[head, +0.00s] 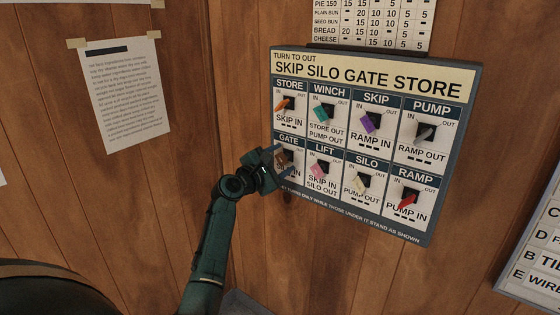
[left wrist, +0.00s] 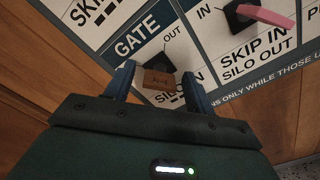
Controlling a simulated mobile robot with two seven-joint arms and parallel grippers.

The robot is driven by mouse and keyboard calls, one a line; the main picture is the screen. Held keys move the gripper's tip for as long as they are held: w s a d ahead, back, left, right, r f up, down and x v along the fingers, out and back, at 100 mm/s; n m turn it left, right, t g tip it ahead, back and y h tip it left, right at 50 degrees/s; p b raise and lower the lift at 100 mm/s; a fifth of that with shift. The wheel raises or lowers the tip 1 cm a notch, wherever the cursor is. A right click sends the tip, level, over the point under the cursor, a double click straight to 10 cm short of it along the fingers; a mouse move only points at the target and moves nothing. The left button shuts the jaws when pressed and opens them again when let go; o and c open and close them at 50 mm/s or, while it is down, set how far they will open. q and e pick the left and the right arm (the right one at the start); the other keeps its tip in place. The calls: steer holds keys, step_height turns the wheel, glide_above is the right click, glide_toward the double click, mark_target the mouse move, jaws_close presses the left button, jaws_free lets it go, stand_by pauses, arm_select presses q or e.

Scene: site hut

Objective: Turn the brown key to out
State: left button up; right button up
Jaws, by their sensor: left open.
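The brown key (head: 282,156) sits in the GATE switch, lower left on the key board (head: 375,64). It also shows in the left wrist view (left wrist: 158,80), as a small brown block in front of its black socket. OUT is readable above and right of the socket there; the key's exact setting I cannot tell. My left gripper (head: 279,163) is at the GATE switch, open, its two blue fingers on either side of the key with gaps showing in the left wrist view (left wrist: 158,72). My right gripper is not in view.
Close to the right of the brown key is the pink LIFT key (head: 319,170); the orange STORE key (head: 286,103) is just above. Several other coloured keys fill the board. Paper notices hang on the wooden wall, and another board (head: 540,250) stands at the right.

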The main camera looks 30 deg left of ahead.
arm_select(q)
steer(key=shift+c, duration=0.4)
steer(key=c, duration=0.9)
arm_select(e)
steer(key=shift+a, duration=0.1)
arm_select(q)
steer(key=shift+m, duration=0.3)
steer(key=m+b, duration=0.1)
steer(key=m, duration=0.2)
steer(key=shift+f+m, duration=0.1)
steer(key=shift+m, duration=0.2)
steer(key=m+b, duration=0.1)
steer(key=m, duration=0.2)
steer(key=shift+m, duration=0.3)
steer(key=m+b, duration=0.1)
steer(key=m, duration=0.3)
steer(key=shift+m+b, duration=0.3)
steer(key=shift+b, duration=0.05)
steer(key=shift+m+b, duration=0.4)
steer(key=shift+m, duration=1.4)
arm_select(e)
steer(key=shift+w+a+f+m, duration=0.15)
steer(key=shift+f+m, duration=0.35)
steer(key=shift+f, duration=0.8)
